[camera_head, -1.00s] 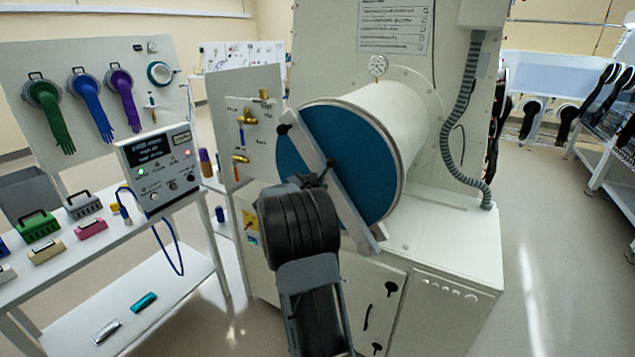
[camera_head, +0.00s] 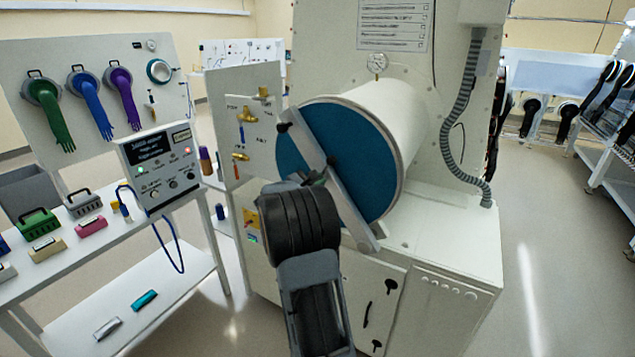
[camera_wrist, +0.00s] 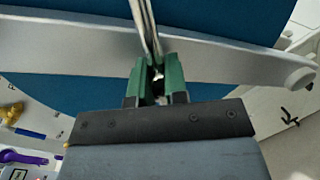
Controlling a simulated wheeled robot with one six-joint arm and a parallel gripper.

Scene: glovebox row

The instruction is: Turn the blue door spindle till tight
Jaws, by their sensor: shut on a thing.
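The blue door (camera_head: 365,165) is the round end of a white cylinder, with a grey bar (camera_head: 350,205) slanting across it. In the wrist view the blue door (camera_wrist: 225,20) fills the top and the grey bar (camera_wrist: 230,60) crosses behind the fingers. My gripper (camera_head: 320,178) is at the middle of the bar. In the wrist view my gripper (camera_wrist: 160,82) has its green fingers shut on a shiny metal rod, the spindle's handle (camera_wrist: 147,25), which extends upward. The spindle's hub is mostly hidden by the fingers.
Brass valves (camera_head: 243,115) stick out of a panel left of the door. A bench (camera_head: 190,275) with a control box (camera_head: 160,168) stands further left. A grey hose (camera_head: 462,120) hangs right of the cylinder. Floor at the right is open.

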